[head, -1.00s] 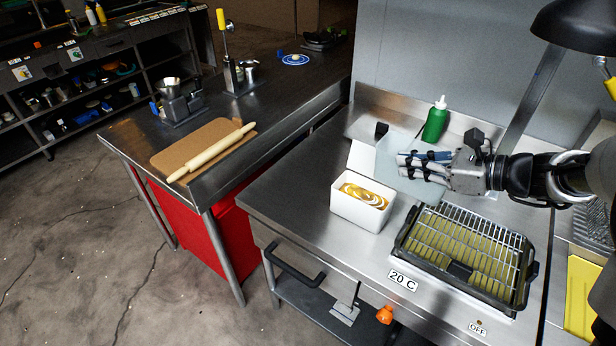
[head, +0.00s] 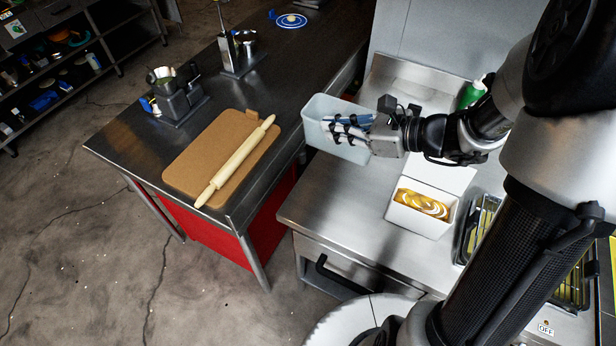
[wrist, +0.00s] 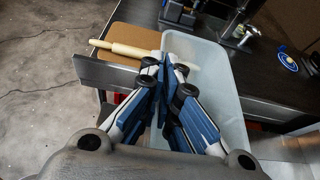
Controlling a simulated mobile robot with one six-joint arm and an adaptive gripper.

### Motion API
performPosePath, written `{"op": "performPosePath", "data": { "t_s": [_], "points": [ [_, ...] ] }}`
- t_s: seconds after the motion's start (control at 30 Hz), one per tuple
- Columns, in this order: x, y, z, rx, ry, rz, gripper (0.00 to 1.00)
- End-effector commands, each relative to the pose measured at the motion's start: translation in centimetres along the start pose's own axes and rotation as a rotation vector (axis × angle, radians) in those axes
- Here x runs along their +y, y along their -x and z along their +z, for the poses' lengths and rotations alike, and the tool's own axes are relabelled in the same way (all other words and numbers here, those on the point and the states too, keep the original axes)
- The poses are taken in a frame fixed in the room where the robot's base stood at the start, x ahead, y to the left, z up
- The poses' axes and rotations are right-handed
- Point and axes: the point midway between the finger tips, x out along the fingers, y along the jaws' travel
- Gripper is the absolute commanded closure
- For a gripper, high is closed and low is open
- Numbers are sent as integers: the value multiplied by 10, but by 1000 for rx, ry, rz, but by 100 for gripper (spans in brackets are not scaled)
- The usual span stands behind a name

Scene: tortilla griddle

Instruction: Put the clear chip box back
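The clear chip box (head: 322,108) is a translucent, pale open bin. It is in the air over the gap between the steel griddle counter and the dark table on the left. My gripper (head: 338,129) is shut on one wall of it. In the wrist view the blue-padded fingers of my gripper (wrist: 172,82) pinch that wall, and the inside of the clear chip box (wrist: 222,100) looks empty. The fingers hide part of the box.
A white box (head: 408,213) with yellow-and-white contents stands on the steel counter (head: 340,195). A board (head: 190,169) with a rolling pin (head: 236,160) lies on the dark table, near a metal device (head: 178,100). A green bottle (head: 471,95) stands behind my arm.

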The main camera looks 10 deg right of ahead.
Motion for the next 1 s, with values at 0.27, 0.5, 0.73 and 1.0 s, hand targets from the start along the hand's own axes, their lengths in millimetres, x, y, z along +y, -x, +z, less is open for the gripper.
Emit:
{"op": "performPosePath", "data": {
  "t_s": [0.27, 0.5, 0.73, 1.0],
  "points": [
    [4, -23, -59, 2, -9, -1, 100],
    [7, -47, -117, 1, -7, 0, 100],
    [8, -59, -144, 0, -3, -1, 100],
    [9, -69, -170, 1, -6, -1, 100]
  ]
}}
